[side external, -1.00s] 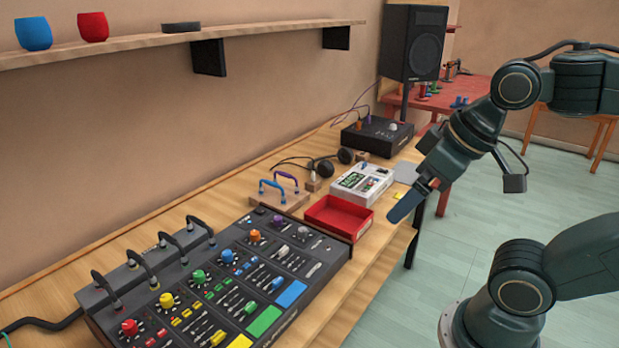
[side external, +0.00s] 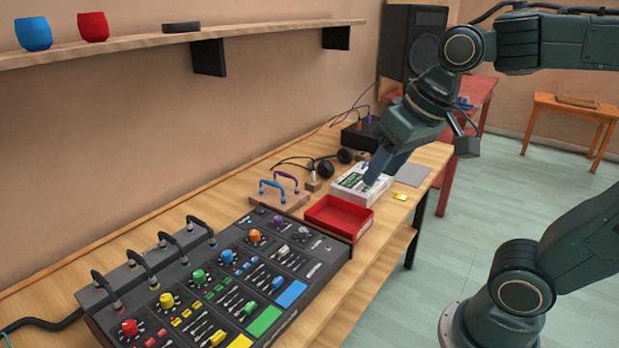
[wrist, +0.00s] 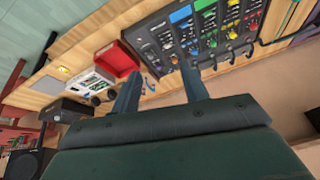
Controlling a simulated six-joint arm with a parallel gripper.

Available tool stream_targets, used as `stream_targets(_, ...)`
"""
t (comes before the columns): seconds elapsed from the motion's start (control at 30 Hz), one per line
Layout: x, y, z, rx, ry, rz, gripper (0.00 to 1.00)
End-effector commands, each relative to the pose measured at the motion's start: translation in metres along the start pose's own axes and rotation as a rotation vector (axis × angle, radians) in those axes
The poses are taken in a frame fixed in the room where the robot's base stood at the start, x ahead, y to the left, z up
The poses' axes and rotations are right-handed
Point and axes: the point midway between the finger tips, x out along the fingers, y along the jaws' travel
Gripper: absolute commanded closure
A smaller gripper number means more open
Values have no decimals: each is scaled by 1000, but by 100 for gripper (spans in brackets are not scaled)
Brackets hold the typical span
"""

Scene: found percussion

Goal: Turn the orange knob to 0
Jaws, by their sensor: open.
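The orange knob (side external: 254,236) stands on the dark mixing console (side external: 335,252), toward the back of its panel, with a blue knob (side external: 227,256) to its left and a grey knob (side external: 303,232) to its right. What its pointer reads is too small to tell. My gripper (side external: 372,180) is in the air by the white drum machine (side external: 350,188), behind and right of the console, well away from this knob. In the wrist view its two fingers (wrist: 161,73) are apart with nothing between them. Another small orange spot (side external: 369,118) shows on the black box behind.
A red tray (side external: 340,216) lies between the console and the drum machine. A board with blue and purple handles (side external: 280,195), headphones (side external: 325,168) and a yellow item (side external: 400,196) lie around it. A shelf (side external: 250,38) runs along the wall above.

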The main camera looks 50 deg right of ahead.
Motion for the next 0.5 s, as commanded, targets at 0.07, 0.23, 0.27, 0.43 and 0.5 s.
stream_targets(0.07, 3, -4, -17, 63, -24, 7, 56)
stream_targets(0.23, 13, -12, -53, 204, -64, 23, 56)
stream_targets(0.27, 15, -13, -59, 228, -72, 27, 56)
stream_targets(0.43, 31, -20, -92, 367, -110, 50, 56)
stream_targets(0.5, 39, -23, -106, 425, -125, 61, 56)
